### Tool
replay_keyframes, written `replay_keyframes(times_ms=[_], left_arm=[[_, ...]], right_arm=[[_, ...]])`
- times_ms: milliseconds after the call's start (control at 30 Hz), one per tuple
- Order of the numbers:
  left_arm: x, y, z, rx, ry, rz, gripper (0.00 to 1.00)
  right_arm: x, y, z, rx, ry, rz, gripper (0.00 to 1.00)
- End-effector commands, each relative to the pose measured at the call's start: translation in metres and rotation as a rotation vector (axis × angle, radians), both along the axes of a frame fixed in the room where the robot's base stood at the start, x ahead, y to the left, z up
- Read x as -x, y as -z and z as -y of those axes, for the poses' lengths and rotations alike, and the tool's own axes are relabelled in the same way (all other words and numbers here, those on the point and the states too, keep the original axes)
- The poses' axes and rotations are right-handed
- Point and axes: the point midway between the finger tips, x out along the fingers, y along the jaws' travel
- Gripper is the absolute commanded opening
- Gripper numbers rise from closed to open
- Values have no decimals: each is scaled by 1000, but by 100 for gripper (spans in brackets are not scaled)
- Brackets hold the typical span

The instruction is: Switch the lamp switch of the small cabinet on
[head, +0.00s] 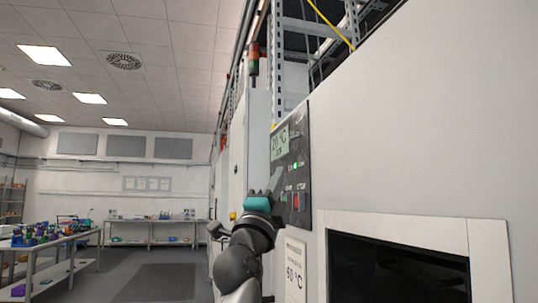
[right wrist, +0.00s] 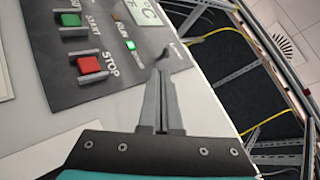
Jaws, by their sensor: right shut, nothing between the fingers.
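The dark control panel (head: 303,160) of the cabinet carries a display, a green START button (right wrist: 69,19), a red STOP button (right wrist: 90,65) and a lit green indicator (right wrist: 130,45). A small dark lever, which looks like the lamp switch (right wrist: 164,56), stands near the panel's edge in the right wrist view. My right gripper (right wrist: 161,75) is shut and empty, its fingertips right at this lever. I cannot tell whether they touch it, or which way the lever is set. In the head view my right gripper (head: 264,196) is in front of the panel and hides part of it. My left gripper is not in view.
A dark window opening (head: 395,268) with a pale frame lies to the right of the panel. A label plate (head: 295,268) reading 60 °C is below it. A metal rack (head: 290,60) rises behind. Workbenches (head: 50,255) stand far left, with open floor between.

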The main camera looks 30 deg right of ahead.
Motion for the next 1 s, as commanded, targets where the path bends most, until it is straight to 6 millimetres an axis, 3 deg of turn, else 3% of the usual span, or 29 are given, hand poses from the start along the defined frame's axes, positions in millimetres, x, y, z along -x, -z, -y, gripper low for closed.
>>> replay_keyframes(times_ms=[133, 533, 1000], left_arm=[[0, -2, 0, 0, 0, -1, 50], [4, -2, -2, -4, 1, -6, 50], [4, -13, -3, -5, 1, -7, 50]], right_arm=[[11, -15, 5, -29, -7, 36, 0], [11, -17, 6, -30, -6, 37, 0], [-20, -62, 46, -27, -5, 36, 0]])
